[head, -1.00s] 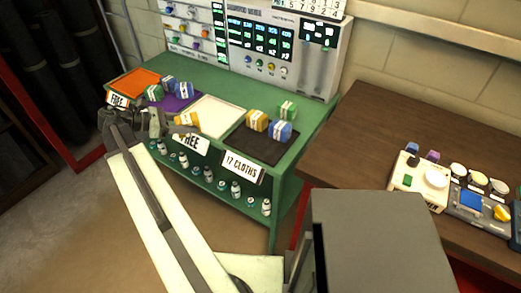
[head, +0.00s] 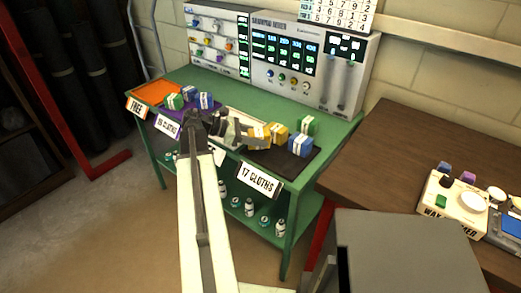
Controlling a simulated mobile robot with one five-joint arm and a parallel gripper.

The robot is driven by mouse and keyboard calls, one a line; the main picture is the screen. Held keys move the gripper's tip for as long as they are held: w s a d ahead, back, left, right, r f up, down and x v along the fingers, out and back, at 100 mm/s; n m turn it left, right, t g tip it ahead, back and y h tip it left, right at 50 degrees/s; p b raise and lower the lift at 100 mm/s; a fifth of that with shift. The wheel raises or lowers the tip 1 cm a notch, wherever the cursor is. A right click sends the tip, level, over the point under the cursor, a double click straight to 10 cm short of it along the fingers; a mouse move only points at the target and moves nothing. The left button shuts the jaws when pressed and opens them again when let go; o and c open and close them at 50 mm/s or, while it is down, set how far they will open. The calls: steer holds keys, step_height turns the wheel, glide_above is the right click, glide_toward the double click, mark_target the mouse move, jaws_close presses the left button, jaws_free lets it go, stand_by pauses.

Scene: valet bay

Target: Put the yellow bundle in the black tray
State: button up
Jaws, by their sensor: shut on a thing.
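My gripper (head: 250,137) is shut on a yellow bundle (head: 259,131) with a pale band. It holds the bundle by the left part of the black tray (head: 272,160), close beside another yellow bundle (head: 279,130). I cannot tell whether the held bundle touches the tray or the other bundle. That second yellow bundle, a blue bundle (head: 300,146) and a green bundle (head: 307,125) are in the black tray. The gripper hides part of the held bundle and of the white tray (head: 236,116) behind it.
An orange tray (head: 158,92) and a purple tray with green and blue bundles (head: 190,100) lie to the left on the green bench (head: 232,85). A sign reading 17 CLOTHS (head: 259,179) fronts the black tray. Bottles stand on the shelf below. A brown table (head: 400,150) is at right.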

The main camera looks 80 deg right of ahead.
steer(key=shift+s+d, duration=0.25)
steer(key=shift+s, duration=0.2)
step_height(320, 180, down, 4)
steer(key=b, duration=0.4)
steer(key=shift+r, duration=0.25)
steer(key=shift+f, duration=0.2)
steer(key=o, duration=1.5)
steer(key=shift+r, duration=0.1)
